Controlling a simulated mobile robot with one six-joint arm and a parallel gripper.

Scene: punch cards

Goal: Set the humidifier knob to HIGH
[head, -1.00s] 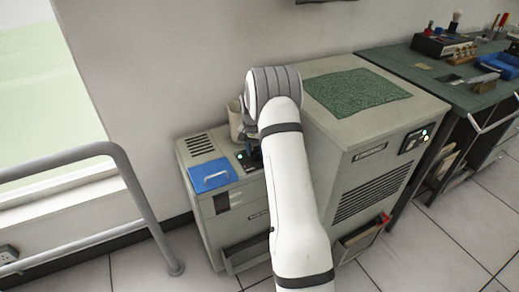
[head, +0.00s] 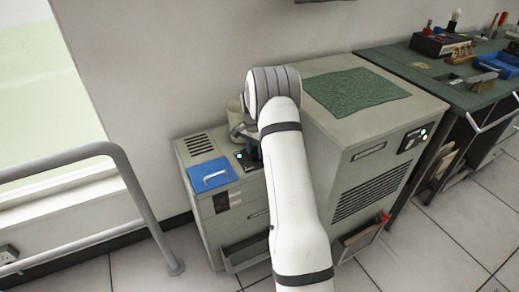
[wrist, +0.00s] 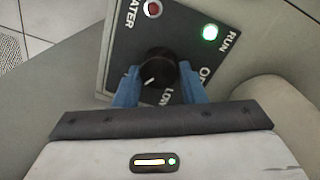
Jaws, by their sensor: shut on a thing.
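The humidifier (head: 232,196) is the low grey cabinet left of the larger grey unit. Its small dark control panel (head: 241,158) is on top. In the wrist view the panel (wrist: 126,52) carries a round black knob (wrist: 158,66) with a white pointer line. The line points to the lower left in that picture, to the left of the LOW label. OFF is to the right of the knob; no HIGH label is visible. My gripper (wrist: 160,90) has its blue fingers on both sides of the knob, shut on it. In the head view my arm partly hides the gripper (head: 254,155).
A green lamp (wrist: 210,32) by RUN is lit; a red lamp (wrist: 153,9) is by WATER. A blue flap (head: 210,177) with a handle and a pale container (head: 234,112) are near the panel. The larger grey unit (head: 388,150) stands close on the right, a rail (head: 130,190) on the left.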

